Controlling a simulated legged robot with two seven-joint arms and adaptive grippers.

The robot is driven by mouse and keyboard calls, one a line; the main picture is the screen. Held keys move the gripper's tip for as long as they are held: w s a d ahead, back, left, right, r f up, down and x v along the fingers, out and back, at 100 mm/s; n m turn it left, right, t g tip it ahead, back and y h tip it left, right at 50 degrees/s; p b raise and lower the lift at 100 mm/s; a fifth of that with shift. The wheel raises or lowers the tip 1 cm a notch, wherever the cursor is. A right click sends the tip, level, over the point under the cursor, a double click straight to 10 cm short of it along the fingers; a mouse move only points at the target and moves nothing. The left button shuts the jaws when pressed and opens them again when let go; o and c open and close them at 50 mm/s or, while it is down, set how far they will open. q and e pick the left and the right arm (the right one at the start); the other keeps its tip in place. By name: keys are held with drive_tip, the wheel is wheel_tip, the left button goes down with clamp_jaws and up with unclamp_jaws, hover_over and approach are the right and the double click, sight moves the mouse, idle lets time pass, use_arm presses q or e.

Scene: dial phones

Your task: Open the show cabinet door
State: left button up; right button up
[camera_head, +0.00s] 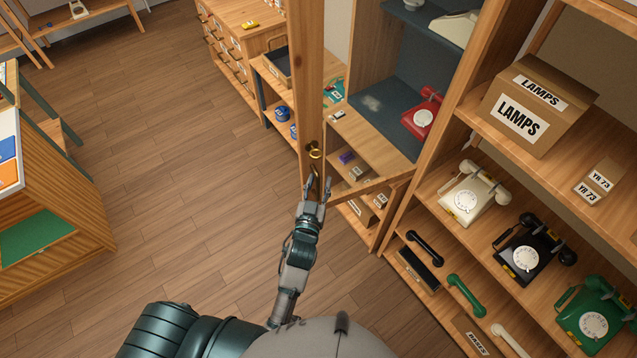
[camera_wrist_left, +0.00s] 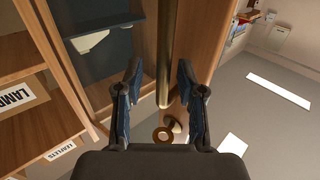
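The show cabinet door (camera_head: 306,75) is a wooden frame around glass. In the head view it appears to stand ajar, its handle-side post angled out from the cabinet. A brass ring (camera_head: 315,154) and a brass handle sit low on that post. My left gripper (camera_head: 314,186) is just below the ring, at the handle. In the left wrist view the brass handle bar (camera_wrist_left: 165,55) runs between the spread fingers of my left gripper (camera_wrist_left: 160,80); I see no clear contact. The ring also shows there (camera_wrist_left: 163,135). My right gripper is in no view.
A red phone (camera_head: 424,113) stands inside the cabinet. The shelf unit on the right holds a LAMPS box (camera_head: 535,105), a cream phone (camera_head: 470,195), a black phone (camera_head: 530,250) and a green phone (camera_head: 592,315). A drawer unit (camera_head: 237,40) stands behind. The wooden floor (camera_head: 170,150) on the left is clear.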

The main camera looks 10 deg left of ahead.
use_arm(q)
drive_tip(key=s, duration=1.2)
drive_tip(key=shift+d, duration=0.25)
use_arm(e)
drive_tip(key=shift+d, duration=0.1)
use_arm(q)
drive_tip(key=shift+f, duration=0.1)
drive_tip(key=s+d+f+m+g+h+b, duration=0.1)
drive_tip(key=d+f+g+h, duration=0.15)
drive_tip(key=f, duration=1.15)
drive_tip(key=s+d+f+m+g+h, duration=0.1)
drive_tip(key=s+d+f+m+g, duration=0.2)
drive_tip(key=f, duration=1)
drive_tip(key=s+a+f+g+b, duration=0.15)
drive_tip(key=s+f, duration=0.25)
drive_tip(key=f, duration=0.6)
drive_tip(key=s+f+g, duration=0.3)
drive_tip(key=f, duration=0.6)
drive_tip(key=s+a+f+g+y, duration=0.1)
drive_tip(key=s+a+f+g, duration=0.2)
drive_tip(key=s+a+f, duration=0.5)
drive_tip(key=s+a+f+n+g+y+b, duration=0.1)
drive_tip(key=s+a+f+g, duration=0.3)
drive_tip(key=s+a+f, duration=0.5)
drive_tip(key=s+f+y, duration=0.1)
drive_tip(key=s, duration=0.4)
drive_tip(key=shift+s, duration=0.3)
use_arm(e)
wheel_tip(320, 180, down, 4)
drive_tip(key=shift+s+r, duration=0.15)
